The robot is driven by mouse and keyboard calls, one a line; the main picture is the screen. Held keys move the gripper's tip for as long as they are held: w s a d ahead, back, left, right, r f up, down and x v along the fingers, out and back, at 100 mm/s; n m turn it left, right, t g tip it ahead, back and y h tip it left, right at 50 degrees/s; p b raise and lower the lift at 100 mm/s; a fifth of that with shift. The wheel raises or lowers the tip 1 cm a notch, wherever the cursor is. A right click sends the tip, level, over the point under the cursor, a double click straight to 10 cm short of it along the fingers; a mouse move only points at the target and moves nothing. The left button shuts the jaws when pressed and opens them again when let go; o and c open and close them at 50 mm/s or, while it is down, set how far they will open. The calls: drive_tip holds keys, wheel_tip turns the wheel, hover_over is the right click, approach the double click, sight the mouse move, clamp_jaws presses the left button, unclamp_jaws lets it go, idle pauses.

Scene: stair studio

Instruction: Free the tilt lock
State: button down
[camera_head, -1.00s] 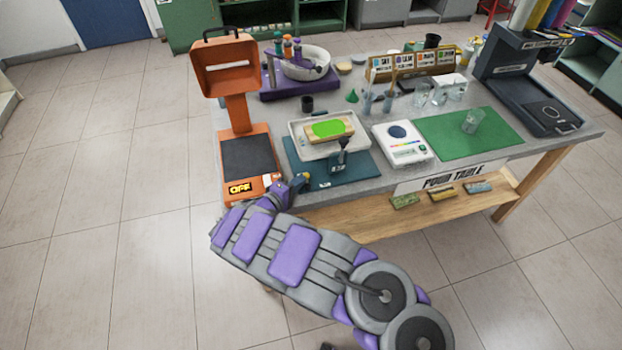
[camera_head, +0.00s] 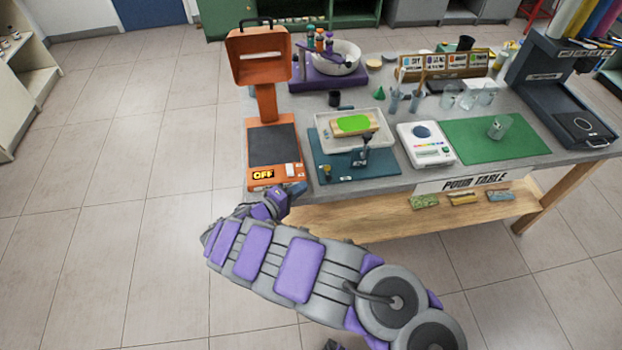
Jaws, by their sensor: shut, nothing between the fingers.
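A white tray (camera_head: 323,136) holds a wooden block with a bright green top (camera_head: 354,124). It stands over a teal base (camera_head: 333,177). A dark upright handle or clamp (camera_head: 361,158) is at the tray's front edge, and a small brass-yellow knob (camera_head: 326,172) is at the base's front left. I cannot tell which of these is the tilt lock. My gripper (camera_head: 296,191) is shut and empty, low at the table's front edge, left of the knob and below the orange device's front right corner. Its fingertips are small and partly hidden.
The orange device (camera_head: 262,106) with a dark plate and an "OFF" label stands left of the base. A white scale (camera_head: 427,155) and a green mat (camera_head: 462,143) with a glass (camera_head: 498,127) are to the right. Floor is clear left of the table.

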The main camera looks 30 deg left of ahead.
drive_tip(key=v, duration=0.4)
drive_tip(key=shift+s+a+p, duration=0.1)
drive_tip(key=shift+p, duration=0.2)
